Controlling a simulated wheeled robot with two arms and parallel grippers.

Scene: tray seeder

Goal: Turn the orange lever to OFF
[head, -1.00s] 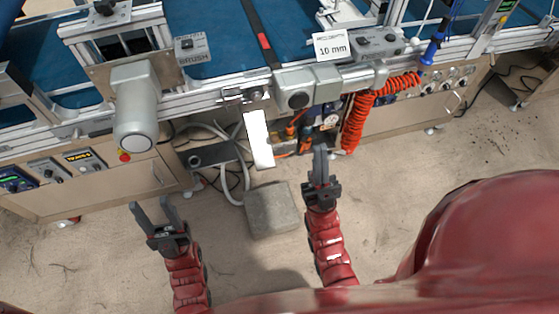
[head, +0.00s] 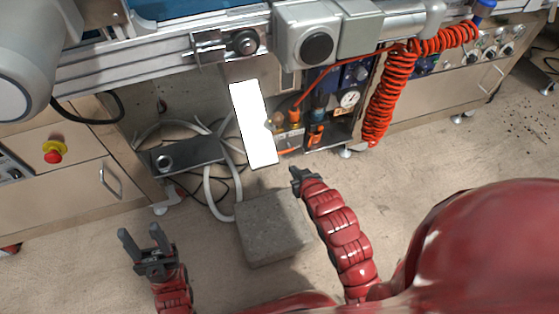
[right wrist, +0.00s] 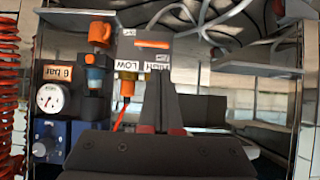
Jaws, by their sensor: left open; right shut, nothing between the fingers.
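A flat orange bar, which looks like the orange lever (right wrist: 152,44), lies across a pale grey box (right wrist: 130,48) in the right wrist view. The lever is small in the head view (head: 289,151), beside the white panel. Another orange part (right wrist: 100,33) sits on the adjoining blue-bowled unit, so which part is the lever is not certain. My right gripper (head: 298,178) is shut and empty, just below and apart from the box; its dark fingers (right wrist: 160,95) show centrally. My left gripper (head: 143,243) is open and empty.
A pressure gauge (head: 349,98) and a coiled red hose (head: 381,100) are to the right of the lever. A grey block (head: 272,228) stands on the floor near my right arm. A white panel (head: 254,125) hangs left of the lever. Floor between my grippers' left side is clear.

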